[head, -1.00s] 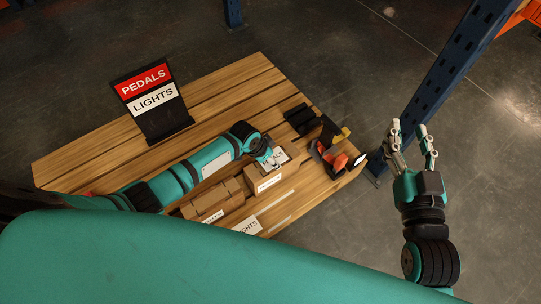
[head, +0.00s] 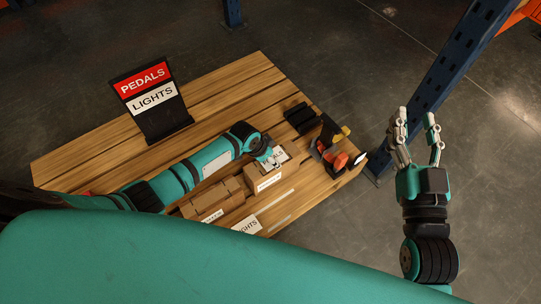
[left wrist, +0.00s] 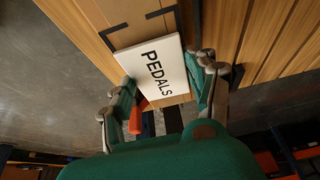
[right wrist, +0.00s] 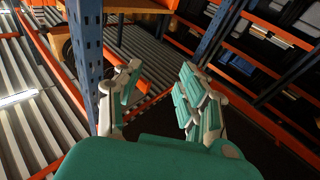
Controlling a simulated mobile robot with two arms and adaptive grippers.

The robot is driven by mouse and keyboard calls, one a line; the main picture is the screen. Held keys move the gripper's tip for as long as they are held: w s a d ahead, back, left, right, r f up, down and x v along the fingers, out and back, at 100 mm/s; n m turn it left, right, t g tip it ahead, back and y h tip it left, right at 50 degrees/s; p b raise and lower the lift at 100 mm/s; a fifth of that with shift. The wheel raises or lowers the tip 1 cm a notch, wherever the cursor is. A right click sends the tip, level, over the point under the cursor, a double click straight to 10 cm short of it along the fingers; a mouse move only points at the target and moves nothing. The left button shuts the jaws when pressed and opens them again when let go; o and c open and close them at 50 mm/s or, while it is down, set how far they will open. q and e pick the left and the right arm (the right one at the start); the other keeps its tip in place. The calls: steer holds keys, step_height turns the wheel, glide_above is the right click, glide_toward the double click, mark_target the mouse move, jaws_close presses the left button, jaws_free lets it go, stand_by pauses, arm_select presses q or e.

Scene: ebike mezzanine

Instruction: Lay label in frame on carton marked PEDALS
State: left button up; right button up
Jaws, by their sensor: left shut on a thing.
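My left gripper (head: 270,160) is shut on a white label (left wrist: 158,70) printed PEDALS. The label lies between its fingers in the left wrist view. In the head view the gripper is over a small brown carton (head: 258,179) with a white tag on its front. In the left wrist view, black corner marks of a frame (left wrist: 160,12) show on the brown surface beyond the label; the label hides the rest. I cannot tell whether the label touches the carton. My right gripper (head: 418,115) is open and empty, right of the table.
On the wooden table (head: 85,145) stand a PEDALS/LIGHTS sign (head: 152,100), other cartons (head: 210,203), a LIGHTS label (head: 246,226), black items (head: 301,118) and an orange-and-black tool (head: 340,158). A blue rack post (head: 440,85) rises near my right gripper.

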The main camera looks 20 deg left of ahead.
arm_select(q)
steer(key=shift+s+f, duration=0.5)
steer(key=shift+s, duration=0.05)
arm_select(e)
steer(key=shift+w+d+f+g, duration=0.1)
steer(key=shift+f+g, duration=0.5)
steer(key=shift+f, duration=0.3)
arm_select(q)
steer(key=shift+p, duration=0.3)
arm_select(e)
steer(key=shift+f, duration=0.25)
steer(key=shift+f+h, duration=0.2)
steer(key=shift+h, duration=0.1)
arm_select(q)
steer(key=o, duration=0.8)
steer(key=shift+o, duration=0.2)
steer(key=shift+w+a, duration=0.1)
steer(key=shift+w+r, duration=0.2)
steer(key=shift+r, duration=0.1)
arm_select(e)
steer(key=shift+g, duration=0.3)
steer(key=shift+f, duration=0.1)
